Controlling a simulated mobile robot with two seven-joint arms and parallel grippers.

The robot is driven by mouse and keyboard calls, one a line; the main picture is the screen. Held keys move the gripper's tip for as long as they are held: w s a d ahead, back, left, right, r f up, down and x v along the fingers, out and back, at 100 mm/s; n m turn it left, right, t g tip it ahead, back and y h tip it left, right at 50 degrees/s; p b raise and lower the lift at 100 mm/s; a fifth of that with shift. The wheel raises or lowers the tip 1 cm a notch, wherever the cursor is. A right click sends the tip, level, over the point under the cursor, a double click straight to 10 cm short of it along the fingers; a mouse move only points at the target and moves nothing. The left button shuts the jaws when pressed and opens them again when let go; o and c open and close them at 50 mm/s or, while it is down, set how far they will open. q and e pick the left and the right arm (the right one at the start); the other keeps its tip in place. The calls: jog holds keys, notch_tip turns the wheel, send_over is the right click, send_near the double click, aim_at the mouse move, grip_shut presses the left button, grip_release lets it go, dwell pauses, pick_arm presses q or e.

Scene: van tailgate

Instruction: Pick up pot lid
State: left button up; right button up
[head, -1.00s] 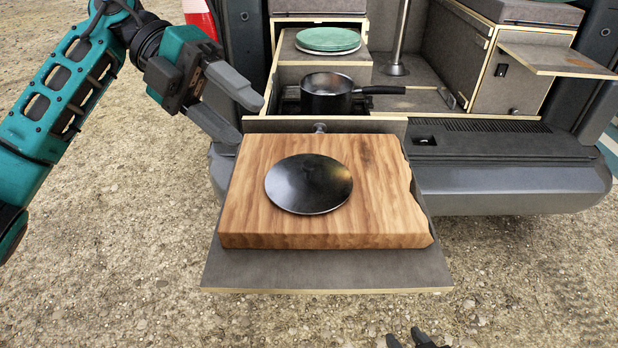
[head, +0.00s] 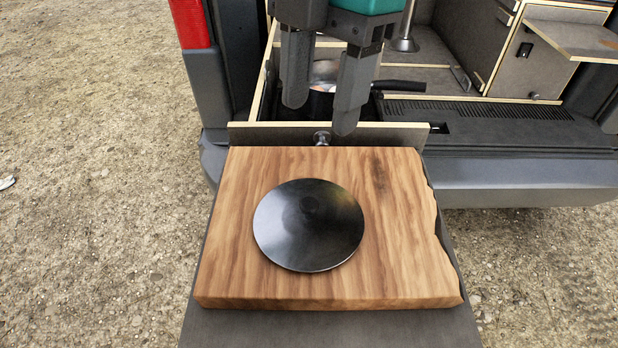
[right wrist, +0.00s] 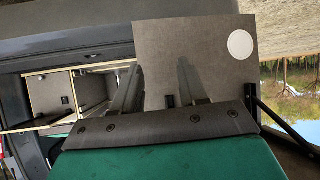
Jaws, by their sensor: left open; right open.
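The pot lid (head: 308,225) is a dark, round, shiny metal disc with a small knob at its middle. It lies flat on a thick wooden cutting board (head: 400,270). My left gripper (head: 320,118) is open and empty in the head view, pointing down beyond the board's far edge, above and behind the lid. It partly hides the pot (head: 322,75), whose black handle points right. In the right wrist view my right gripper (right wrist: 158,80) has its two fingers apart with nothing between them; it is not in the head view.
The board rests on a grey pull-out shelf (head: 330,328) at the van's tailgate. The shelf's upright back panel (head: 245,135) stands close behind the board. A fold-out side table (head: 575,42) is at the upper right. The board around the lid is clear.

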pick_arm(q)
send_over(309, 203)
jog(key=w, duration=0.1)
jog(key=f, duration=0.7)
jog(key=shift+w+d+f, duration=0.15)
jog(key=shift+w+f, duration=0.05)
jog(key=shift+s+f+p, duration=0.1)
jog(key=shift+s+f, duration=0.1)
jog(key=shift+f, duration=0.7)
jog(key=shift+s+f+p, duration=0.15)
jog(key=shift+s+f, duration=0.1)
jog(key=shift+f, duration=0.6)
jog(key=shift+s+f+p, duration=0.1)
jog(key=shift+s+f, duration=0.1)
jog(key=shift+f, duration=0.7)
jog(key=shift+c, duration=0.3)
grip_shut()
